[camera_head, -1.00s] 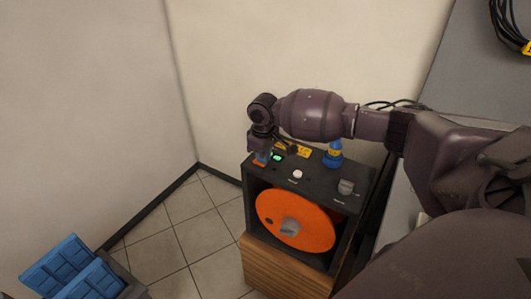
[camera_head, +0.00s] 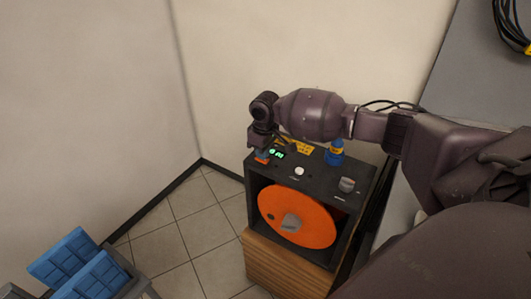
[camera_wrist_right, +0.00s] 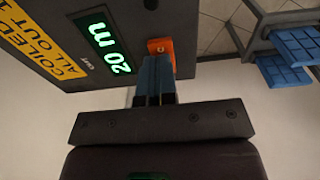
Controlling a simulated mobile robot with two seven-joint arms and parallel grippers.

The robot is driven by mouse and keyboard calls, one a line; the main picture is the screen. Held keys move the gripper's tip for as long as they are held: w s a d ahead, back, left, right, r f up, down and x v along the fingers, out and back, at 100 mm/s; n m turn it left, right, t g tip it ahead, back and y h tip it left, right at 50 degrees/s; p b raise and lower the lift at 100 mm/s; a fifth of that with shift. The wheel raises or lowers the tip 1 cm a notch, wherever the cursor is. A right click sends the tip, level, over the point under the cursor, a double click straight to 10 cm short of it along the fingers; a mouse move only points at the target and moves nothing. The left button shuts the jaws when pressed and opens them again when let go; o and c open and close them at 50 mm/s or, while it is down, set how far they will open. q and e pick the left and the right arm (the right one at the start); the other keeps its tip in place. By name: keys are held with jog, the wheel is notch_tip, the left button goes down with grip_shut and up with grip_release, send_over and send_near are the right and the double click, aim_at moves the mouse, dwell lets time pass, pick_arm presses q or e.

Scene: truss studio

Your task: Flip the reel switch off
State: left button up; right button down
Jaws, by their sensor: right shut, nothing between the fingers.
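The reel box (camera_head: 320,184) is a black case with an orange reel (camera_head: 310,228) in its open front. My right gripper (camera_head: 262,152) is shut and empty, pointing down at the switch. In the wrist view its blue fingertips (camera_wrist_right: 156,60) are at the switch's edge and partly cover it. I cannot tell whether they press it. My left gripper is not in view.
The top panel also carries a white button (camera_head: 299,171), a grey knob (camera_head: 347,185), a blue fitting (camera_head: 335,152) and a yellow label (camera_head: 304,148). The box rests on a wooden cabinet (camera_head: 275,265).

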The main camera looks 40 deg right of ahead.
jog(key=shift+s+a+f, duration=0.1)
jog(key=shift+a+f, duration=0.1)
jog(key=shift+f, duration=0.25)
jog(key=shift+r, duration=0.15)
jog(key=shift+r+p, duration=0.6)
jog(key=shift+r, duration=0.05)
notch_tip(320, 180, up, 4)
jog(key=p, duration=0.3)
jog(key=shift+d+r, duration=0.1)
jog(key=shift+d, duration=0.05)
notch_tip(320, 180, up, 9)
jog(key=p, duration=0.1)
jog(key=shift+s+d, duration=0.25)
jog(key=shift+s, duration=0.1)
